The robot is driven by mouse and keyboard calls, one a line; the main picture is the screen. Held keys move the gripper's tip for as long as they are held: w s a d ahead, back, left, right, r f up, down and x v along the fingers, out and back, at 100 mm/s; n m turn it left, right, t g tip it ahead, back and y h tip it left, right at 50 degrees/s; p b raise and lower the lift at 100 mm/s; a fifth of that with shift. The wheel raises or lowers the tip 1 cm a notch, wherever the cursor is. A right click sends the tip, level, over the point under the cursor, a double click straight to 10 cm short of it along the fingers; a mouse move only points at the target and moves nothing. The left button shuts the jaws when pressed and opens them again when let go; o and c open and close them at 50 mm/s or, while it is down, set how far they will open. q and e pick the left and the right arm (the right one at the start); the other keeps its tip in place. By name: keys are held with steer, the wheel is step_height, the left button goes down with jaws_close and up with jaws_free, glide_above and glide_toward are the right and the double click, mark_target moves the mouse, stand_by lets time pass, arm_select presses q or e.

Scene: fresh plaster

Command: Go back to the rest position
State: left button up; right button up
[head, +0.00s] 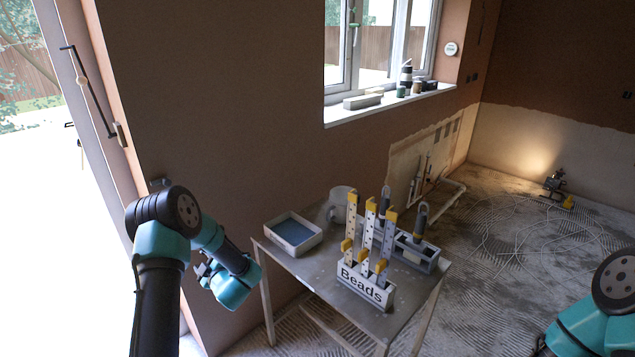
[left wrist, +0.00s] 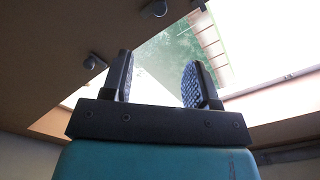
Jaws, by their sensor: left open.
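My left arm comes in from the left in the head view, with its gripper (head: 203,271) folded back beside the arm, to the left of the table and apart from it. In the left wrist view the two fingers of the left gripper (left wrist: 158,85) stand wide apart with nothing between them. Behind them are the wall and a bright window opening. My right arm shows only in part at the lower right edge of the head view. Its gripper is out of the frame.
A window sill (head: 385,103) carries small items. Cables lie on the floor at right.

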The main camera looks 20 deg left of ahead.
arm_select(q)
steer(key=s+d+f+m+h, duration=0.2)
steer(key=d+f+m+h, duration=0.45)
steer(key=d, duration=0.45)
steer(key=s+d+f+m+h, duration=0.2)
steer(key=d+f+m+h, duration=0.4)
steer(key=d, duration=0.6)
steer(key=s+d+f+m+g+h, duration=0.2)
steer(key=s+d+m+g+h, duration=0.1)
steer(key=s+d, duration=0.4)
steer(key=s+d+f+m+g+h, duration=0.2)
steer(key=s+d+m+g+h, duration=0.2)
steer(key=s+d, duration=0.3)
steer(key=s, duration=0.5)
steer(key=shift+w+a, duration=0.1)
steer(key=shift+w, duration=0.05)
